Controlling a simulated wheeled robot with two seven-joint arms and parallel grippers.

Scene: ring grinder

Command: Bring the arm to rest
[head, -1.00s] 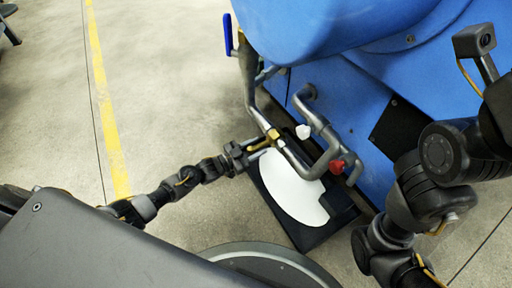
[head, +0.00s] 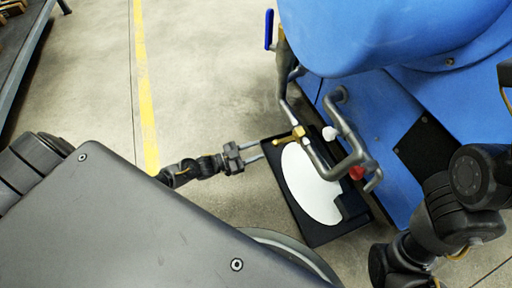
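My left gripper (head: 261,150) is in the middle of the head view, its arm coming in from the left. Its two fingers are spread apart with nothing between them.
A black tray (head: 318,236) holding a white disc-like sheet (head: 305,188) lies below the pipes. A blue lever (head: 269,30), a red knob (head: 357,173) and a white knob (head: 329,133) are on the pipework.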

